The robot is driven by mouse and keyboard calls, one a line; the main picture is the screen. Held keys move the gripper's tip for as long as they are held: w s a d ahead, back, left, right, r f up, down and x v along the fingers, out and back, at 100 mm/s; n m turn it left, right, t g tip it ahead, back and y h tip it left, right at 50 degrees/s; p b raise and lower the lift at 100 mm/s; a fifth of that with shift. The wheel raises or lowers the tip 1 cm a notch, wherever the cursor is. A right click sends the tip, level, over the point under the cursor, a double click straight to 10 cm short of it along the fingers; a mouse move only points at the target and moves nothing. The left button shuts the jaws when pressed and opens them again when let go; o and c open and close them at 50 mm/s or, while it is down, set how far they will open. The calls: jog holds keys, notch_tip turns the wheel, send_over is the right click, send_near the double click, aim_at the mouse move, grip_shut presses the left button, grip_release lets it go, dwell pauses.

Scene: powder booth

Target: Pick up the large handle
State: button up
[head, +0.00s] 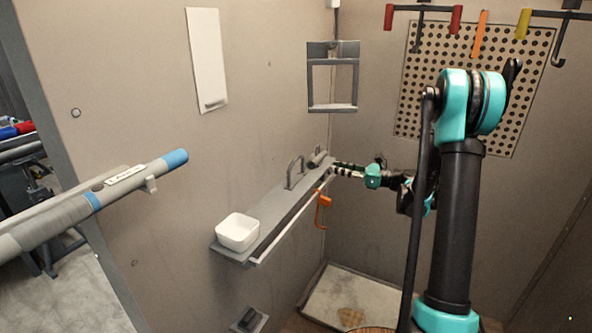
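A grey arched handle (291,172) stands upright on the wall shelf (265,228), past its middle; it looks like the large handle. A smaller grey piece (318,157) lies behind it near the shelf's far end. My gripper (336,168) reaches in from the right at the far end of the shelf. It is close to the smaller grey piece and to the right of the arched handle, apart from the handle. The fingers are small and seen from the side, so I cannot tell whether they are open or whether they touch anything.
A white bowl (237,232) stands at the shelf's near end. An orange hook-like item (323,211) hangs below the shelf's front rail. A grey pipe with blue bands (120,195) juts in from the left. Coloured hangers (423,14) hang before a perforated panel (478,70).

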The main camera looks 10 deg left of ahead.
send_near(304, 161)
jog(key=x, duration=0.5)
jog(key=shift+w, duration=0.4)
jog(key=shift+f+x, duration=0.2)
jog(key=shift+x, duration=2.45)
jog(key=shift+s, duration=0.1)
jog(key=shift+c, duration=0.4)
grip_shut()
